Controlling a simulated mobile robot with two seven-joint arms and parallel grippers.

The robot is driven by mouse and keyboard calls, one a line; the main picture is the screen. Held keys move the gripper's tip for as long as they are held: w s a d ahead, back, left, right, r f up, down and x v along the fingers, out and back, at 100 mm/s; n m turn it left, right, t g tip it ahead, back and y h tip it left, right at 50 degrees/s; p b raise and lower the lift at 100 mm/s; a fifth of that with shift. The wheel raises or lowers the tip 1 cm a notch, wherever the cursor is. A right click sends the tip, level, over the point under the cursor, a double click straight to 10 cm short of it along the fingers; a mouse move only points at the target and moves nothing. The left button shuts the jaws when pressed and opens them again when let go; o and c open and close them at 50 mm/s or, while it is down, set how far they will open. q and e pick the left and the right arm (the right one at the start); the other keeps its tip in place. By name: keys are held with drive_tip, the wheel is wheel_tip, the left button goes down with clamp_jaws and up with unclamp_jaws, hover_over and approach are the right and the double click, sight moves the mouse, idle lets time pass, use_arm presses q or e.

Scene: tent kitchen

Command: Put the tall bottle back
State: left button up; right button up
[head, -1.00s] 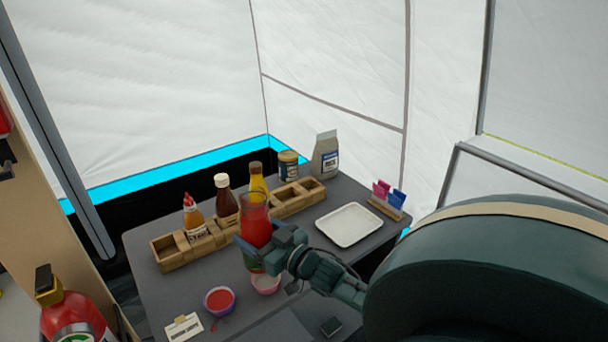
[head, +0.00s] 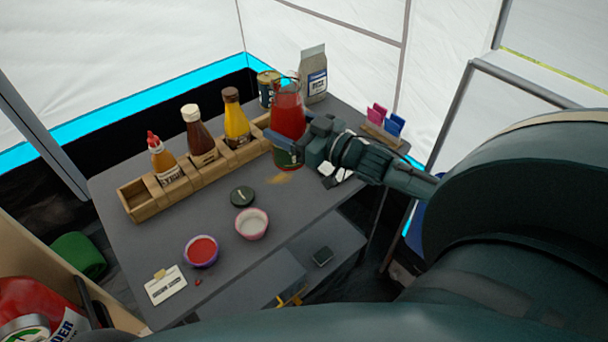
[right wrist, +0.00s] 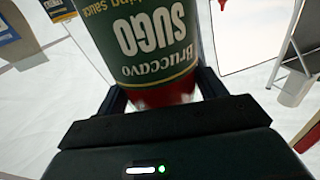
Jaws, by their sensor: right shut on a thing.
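The tall bottle (head: 288,108), filled with red sauce, is held upright in my right gripper (head: 290,143). Its green label reads SUGO upside down in the right wrist view (right wrist: 155,40), between the two fingers. A wooden rack (head: 138,203) with several compartments runs along the back of the grey table. It holds an orange bottle (head: 163,160), a brown bottle (head: 199,137) and a yellow bottle (head: 236,120). The held bottle and gripper hide the rack's right end. I cannot tell how far the bottle is above the table. My left gripper is out of view.
A black lid (head: 242,196), a pink-rimmed bowl (head: 251,223), a bowl of red sauce (head: 201,251) and a card (head: 166,285) lie in front of the rack. A tin (head: 266,86) and grey bag (head: 314,75) stand behind.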

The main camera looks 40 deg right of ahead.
sight(302, 166)
drive_tip(key=shift+d+r, duration=0.1)
drive_tip(key=shift+f, duration=0.3)
wheel_tip(302, 166, down, 5)
drive_tip(key=shift+r, duration=0.15)
drive_tip(key=shift+f+b, duration=0.4)
drive_tip(key=shift+f, duration=1.8)
drive_tip(key=shift+f, duration=0.1)
drive_tip(key=o, duration=1.4)
drive_tip(key=shift+f, duration=0.3)
drive_tip(key=o, duration=0.4)
drive_tip(key=shift+s, duration=0.1)
